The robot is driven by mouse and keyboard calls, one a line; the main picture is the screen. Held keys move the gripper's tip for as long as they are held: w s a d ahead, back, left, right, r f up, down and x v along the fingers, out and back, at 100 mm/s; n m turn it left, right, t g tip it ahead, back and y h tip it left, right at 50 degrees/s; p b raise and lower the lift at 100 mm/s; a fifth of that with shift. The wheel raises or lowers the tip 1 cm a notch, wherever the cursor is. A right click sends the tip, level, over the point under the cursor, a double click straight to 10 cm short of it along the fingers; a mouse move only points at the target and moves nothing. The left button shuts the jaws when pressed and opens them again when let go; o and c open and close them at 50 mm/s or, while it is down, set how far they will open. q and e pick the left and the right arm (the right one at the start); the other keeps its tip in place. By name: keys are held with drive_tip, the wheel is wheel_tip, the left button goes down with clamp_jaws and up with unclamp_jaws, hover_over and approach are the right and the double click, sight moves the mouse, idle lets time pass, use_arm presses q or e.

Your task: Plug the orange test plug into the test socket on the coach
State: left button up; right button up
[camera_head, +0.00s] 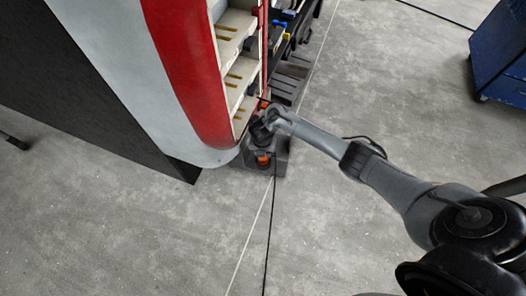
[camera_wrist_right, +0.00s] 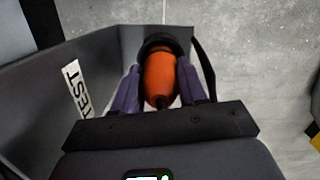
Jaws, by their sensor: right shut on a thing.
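The orange test plug (camera_wrist_right: 160,78) sits between the two fingers of my right gripper (camera_wrist_right: 159,88), which is shut on it. A black ring (camera_wrist_right: 165,41) surrounds the plug's far end; I cannot tell whether it is the socket's rim or part of the plug. A grey panel with a TEST label (camera_wrist_right: 76,91) stands just left of the gripper. In the head view, orange (camera_head: 263,159) shows at the grey housing (camera_head: 281,158) by the coach's lower corner, where my right arm ends. The socket opening is not clearly visible. My left gripper is out of view.
The red and white coach (camera_head: 185,70) fills the upper left, with open shelves (camera_head: 235,45) along its edge. A black cable (camera_head: 270,225) runs down across the floor. A blue cabinet (camera_head: 497,55) stands at upper right. The concrete floor between is clear.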

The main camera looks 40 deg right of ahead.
idle(0.3)
drive_tip(key=shift+f+b, duration=0.55)
drive_tip(key=shift+f, duration=0.05)
drive_tip(key=o, duration=0.9)
drive_tip(key=shift+o, duration=0.2)
drive_tip(key=shift+r, duration=0.1)
drive_tip(key=shift+r+p, duration=0.45)
drive_tip(key=shift+p, duration=0.15)
drive_tip(key=r+p, duration=0.1)
drive_tip(key=p, duration=0.1)
drive_tip(key=r+p, duration=0.4)
drive_tip(key=shift+s+a+r, duration=0.25)
drive_tip(key=shift+a, duration=0.05)
drive_tip(key=r+p, duration=0.4)
drive_tip(key=shift+s+a+r+p, duration=0.2)
drive_tip(key=shift+p, duration=0.15)
